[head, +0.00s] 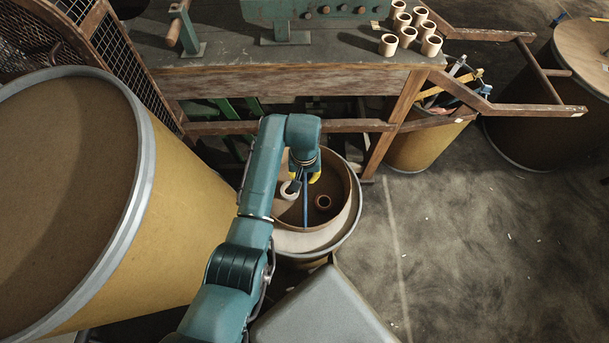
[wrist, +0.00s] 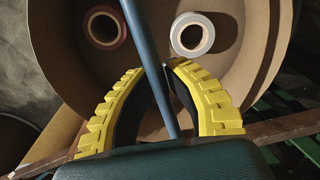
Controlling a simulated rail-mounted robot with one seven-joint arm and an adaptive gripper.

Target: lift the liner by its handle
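The liner (head: 345,190) is a round brown cardboard tub seated inside a drum below my arm. A thin blue bar, its handle (head: 306,210), runs across its mouth, and it also shows in the wrist view (wrist: 144,30). My gripper (head: 304,177) is over the liner's far part, its yellow fingers on either side of the handle. In the wrist view, the curved fingers (wrist: 158,68) close in around the bar, their tips near each other, and look shut on it. A white roll (wrist: 192,35) and a reddish-brown roll (wrist: 104,27) lie inside the liner.
A large yellow drum (head: 185,200) stands close on the left. The workbench (head: 280,80) with several small rolls stands behind the liner. A grey box-like surface (head: 325,310) is in front. The floor to the right is mostly clear.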

